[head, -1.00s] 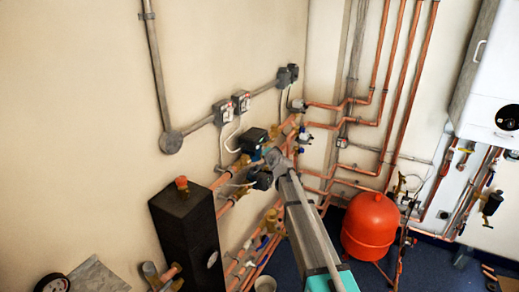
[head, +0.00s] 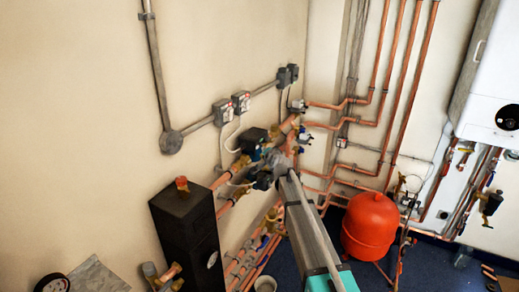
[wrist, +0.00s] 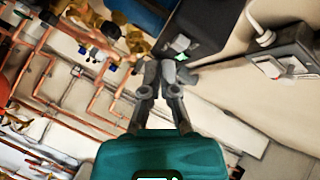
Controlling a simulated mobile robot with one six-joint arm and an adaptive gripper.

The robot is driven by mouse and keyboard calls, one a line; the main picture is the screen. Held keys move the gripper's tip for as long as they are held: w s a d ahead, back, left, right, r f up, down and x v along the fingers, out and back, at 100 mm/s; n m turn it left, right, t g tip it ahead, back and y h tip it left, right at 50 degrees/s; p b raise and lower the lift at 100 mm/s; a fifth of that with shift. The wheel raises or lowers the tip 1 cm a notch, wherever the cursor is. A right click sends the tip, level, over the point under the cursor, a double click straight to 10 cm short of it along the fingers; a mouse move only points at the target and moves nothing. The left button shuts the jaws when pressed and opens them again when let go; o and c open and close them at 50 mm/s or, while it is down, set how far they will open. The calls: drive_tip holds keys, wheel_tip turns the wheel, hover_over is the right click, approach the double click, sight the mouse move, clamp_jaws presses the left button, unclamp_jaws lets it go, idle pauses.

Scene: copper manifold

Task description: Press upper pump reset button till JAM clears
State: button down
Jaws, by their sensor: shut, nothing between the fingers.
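The upper pump (head: 251,140) is a dark box with a teal side, on the copper pipework by the left wall. In the wrist view, a black pump housing (wrist: 203,24) with a small pale-green lit patch (wrist: 181,46) lies just beyond my fingers. My gripper (wrist: 169,72) is shut and empty, its fingertips close to that patch. I cannot tell whether they touch it. The reset button is not distinct, and no JAM text can be read. In the head view, my gripper (head: 264,172) is just below the upper pump, partly lost among dark parts.
Grey switch boxes (head: 232,104) are on the left wall; one switch plate (wrist: 287,66) shows at right in the wrist view. A tall black box (head: 185,235) stands left of my arm. A red tank (head: 370,226) stands to its right. Copper pipes crowd the corner.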

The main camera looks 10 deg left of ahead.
drive_tip(key=shift+w+a, duration=0.4)
drive_tip(key=shift+a, duration=0.45)
idle(1.3)
drive_tip(key=shift+d, duration=0.1)
idle(0.3)
drive_tip(key=shift+s+d, duration=0.35)
drive_tip(key=shift+d, duration=0.4)
drive_tip(key=shift+d, duration=0.1)
drive_tip(key=shift+s+d, duration=0.3)
drive_tip(key=shift+d, duration=0.45)
drive_tip(key=shift+s+d, duration=0.25)
drive_tip(key=shift+d, duration=0.5)
drive_tip(key=shift+s+d, duration=0.3)
drive_tip(key=shift+d, duration=0.45)
drive_tip(key=s+d+f+n+g+h+b, duration=0.1)
drive_tip(key=s+d+f+g, duration=0.3)
drive_tip(key=s, duration=0.9)
drive_tip(key=s+d+f+n+g+h+b, duration=0.1)
drive_tip(key=s+d+f+n+g+h, duration=0.2)
drive_tip(key=s+d, duration=1)
drive_tip(key=s+d+f+n+g+h+b, duration=0.1)
drive_tip(key=s+d+f+g, duration=0.5)
drive_tip(key=s, duration=0.8)
drive_tip(key=d+f+n+h, duration=0.1)
drive_tip(key=d+f, duration=0.2)
drive_tip(key=f, duration=0.1)
drive_tip(key=shift+s+f+g+h, duration=0.2)
drive_tip(key=shift+f+g+h, duration=0.15)
drive_tip(key=shift+g+h, duration=0.05)
